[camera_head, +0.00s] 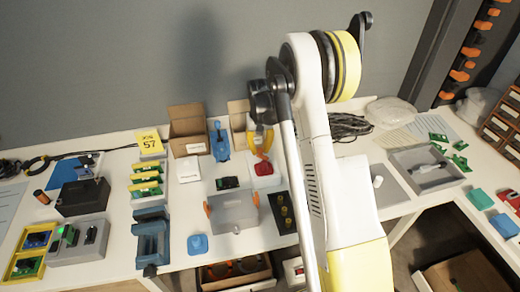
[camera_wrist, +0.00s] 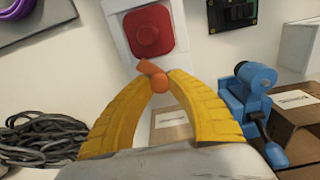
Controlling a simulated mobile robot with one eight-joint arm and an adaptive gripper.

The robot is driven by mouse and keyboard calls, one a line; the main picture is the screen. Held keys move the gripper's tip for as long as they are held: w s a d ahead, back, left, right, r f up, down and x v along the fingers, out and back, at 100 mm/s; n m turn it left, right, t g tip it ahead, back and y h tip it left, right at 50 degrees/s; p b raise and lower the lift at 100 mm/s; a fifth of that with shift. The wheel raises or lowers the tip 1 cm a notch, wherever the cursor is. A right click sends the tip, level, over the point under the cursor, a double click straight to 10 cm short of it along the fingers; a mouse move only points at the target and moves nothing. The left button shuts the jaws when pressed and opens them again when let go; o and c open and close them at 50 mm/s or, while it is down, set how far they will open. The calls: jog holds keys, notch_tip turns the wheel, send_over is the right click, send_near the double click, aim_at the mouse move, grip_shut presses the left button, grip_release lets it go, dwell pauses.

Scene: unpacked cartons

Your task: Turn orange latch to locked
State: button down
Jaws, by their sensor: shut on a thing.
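The orange latch (camera_wrist: 157,76) is a small lever with a rounded end. In the wrist view it sits between the tips of my gripper's yellow fingers (camera_wrist: 165,80), which are shut on it. It lies at the edge of a white box (camera_wrist: 118,24) that carries a red square part with a round knob (camera_wrist: 149,33). In the head view my gripper (camera_head: 262,150) reaches down just behind this white box with its red top (camera_head: 264,169). The latch is small there and partly hidden by the fingers. I cannot tell its exact angle.
A blue clamp-like device (camera_wrist: 240,98) stands close to my gripper, beside an open cardboard box (camera_head: 187,122). A grey box with orange side clips (camera_head: 233,212) is in front. Coiled black cable (camera_head: 348,125) lies behind my arm. A blue pad (camera_head: 197,244) lies near the front.

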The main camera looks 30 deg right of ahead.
aim_at(260, 150)
jog(key=m, duration=0.4)
jog(key=shift+m, duration=2.1)
jog(key=c, duration=1.2)
grip_release()
jog(key=shift+r, duration=0.1)
notch_tip(260, 150, up, 12)
